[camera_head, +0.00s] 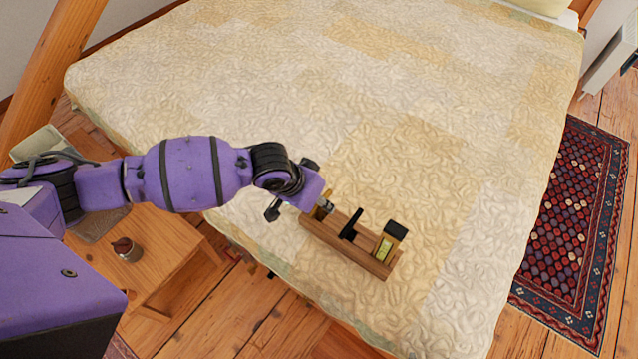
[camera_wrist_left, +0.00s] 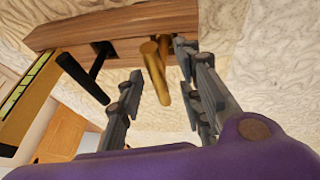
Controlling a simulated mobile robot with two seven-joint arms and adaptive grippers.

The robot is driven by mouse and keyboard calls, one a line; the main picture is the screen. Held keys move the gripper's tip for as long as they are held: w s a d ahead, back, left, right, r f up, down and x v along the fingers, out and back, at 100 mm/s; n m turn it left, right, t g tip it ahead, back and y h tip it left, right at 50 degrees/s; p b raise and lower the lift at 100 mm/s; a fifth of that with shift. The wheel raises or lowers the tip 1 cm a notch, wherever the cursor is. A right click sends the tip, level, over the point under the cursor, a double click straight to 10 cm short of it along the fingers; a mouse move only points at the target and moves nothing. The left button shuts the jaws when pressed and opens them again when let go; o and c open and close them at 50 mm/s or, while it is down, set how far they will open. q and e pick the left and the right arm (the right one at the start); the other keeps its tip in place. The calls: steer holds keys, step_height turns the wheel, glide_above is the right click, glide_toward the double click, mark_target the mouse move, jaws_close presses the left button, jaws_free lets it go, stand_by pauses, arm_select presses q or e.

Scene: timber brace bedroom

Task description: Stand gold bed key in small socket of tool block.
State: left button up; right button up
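The wooden tool block (camera_head: 330,236) lies on the bed near its front edge and crosses the top of the left wrist view (camera_wrist_left: 75,36). The gold bed key (camera_wrist_left: 155,72) appears upright at one end of the block, its shaft running to the block's top. Its exact seat in the socket is hard to see. My left gripper (camera_head: 325,206) is above that end. In the wrist view its fingers (camera_wrist_left: 160,75) are apart on either side of the key, with gaps visible. My right gripper is not in view.
A black-handled tool (camera_head: 351,225) and a yellow tool with a black top (camera_head: 390,241) stand in the block beyond the key. The quilted bed (camera_head: 300,90) is otherwise clear. A wooden bedside table (camera_head: 165,255) with a small jar (camera_head: 126,250) stands at left.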

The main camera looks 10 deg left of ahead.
arm_select(q)
steer(key=shift+r, duration=0.1)
steer(key=v, duration=1.1)
steer(key=shift+r, duration=0.35)
steer(key=shift+s+a, duration=0.1)
steer(key=shift+a, duration=0.05)
